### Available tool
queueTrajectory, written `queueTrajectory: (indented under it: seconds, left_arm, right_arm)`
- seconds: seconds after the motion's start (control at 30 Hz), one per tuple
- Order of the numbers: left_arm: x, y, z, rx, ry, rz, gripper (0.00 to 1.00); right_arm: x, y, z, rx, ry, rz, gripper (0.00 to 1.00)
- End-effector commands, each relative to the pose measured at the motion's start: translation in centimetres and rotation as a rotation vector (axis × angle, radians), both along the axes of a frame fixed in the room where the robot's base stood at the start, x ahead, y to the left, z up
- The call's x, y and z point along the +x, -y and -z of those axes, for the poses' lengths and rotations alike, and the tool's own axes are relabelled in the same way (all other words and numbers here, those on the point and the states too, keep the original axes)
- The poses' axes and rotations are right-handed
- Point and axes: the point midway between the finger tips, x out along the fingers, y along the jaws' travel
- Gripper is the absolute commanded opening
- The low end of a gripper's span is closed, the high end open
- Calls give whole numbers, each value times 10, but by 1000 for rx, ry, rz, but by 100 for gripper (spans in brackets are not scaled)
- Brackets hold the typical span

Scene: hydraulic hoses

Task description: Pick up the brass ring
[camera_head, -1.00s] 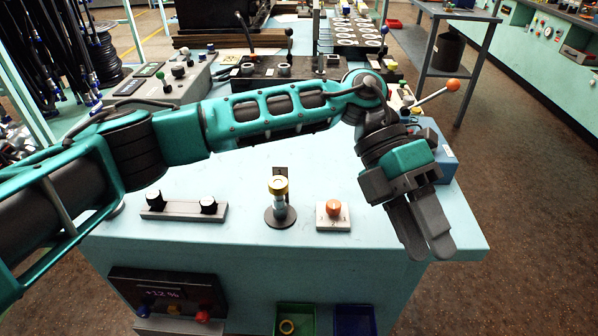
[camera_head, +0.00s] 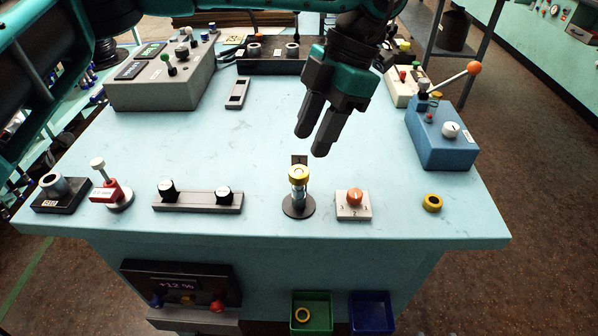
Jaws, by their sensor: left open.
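A brass-coloured ring (camera_head: 432,202) lies flat and alone on the light blue bench top (camera_head: 380,229), near its right front corner. A second yellow-brass ring (camera_head: 299,170) sits at the top of a short upright post with a round dark base. A third similar ring (camera_head: 302,314) lies in the green bin (camera_head: 311,297) below the front edge. My left gripper (camera_head: 312,142) points down above the bench, behind the post. Its fingers are slightly apart with nothing seen between them. It is well left of and behind the loose ring. My right gripper is out of view.
An orange-knobbed switch (camera_head: 355,197) stands between the post and the loose ring. A blue box (camera_head: 441,137) with a raised orange-tipped lever is behind the ring. A two-knob bar (camera_head: 198,201) is on the left. A blue bin (camera_head: 371,312) hangs beside the green one.

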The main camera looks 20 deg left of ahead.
Motion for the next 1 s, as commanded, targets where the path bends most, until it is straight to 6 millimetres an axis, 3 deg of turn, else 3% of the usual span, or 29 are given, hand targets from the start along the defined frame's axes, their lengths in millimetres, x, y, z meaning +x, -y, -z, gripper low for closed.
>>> queueTrajectory:
  seconds: [0.17,0.5,0.77,1.0]
  left_arm:
    - [-4,-4,11,-1,-1,0,40]
    - [-16,-17,51,-2,1,2,40]
    - [-17,-18,55,-3,3,1,40]
    - [-17,-17,54,-3,3,1,18]
  right_arm:
    - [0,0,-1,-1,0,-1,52]
    - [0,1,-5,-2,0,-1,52]
    - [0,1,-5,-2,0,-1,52]
    - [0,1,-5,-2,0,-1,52]
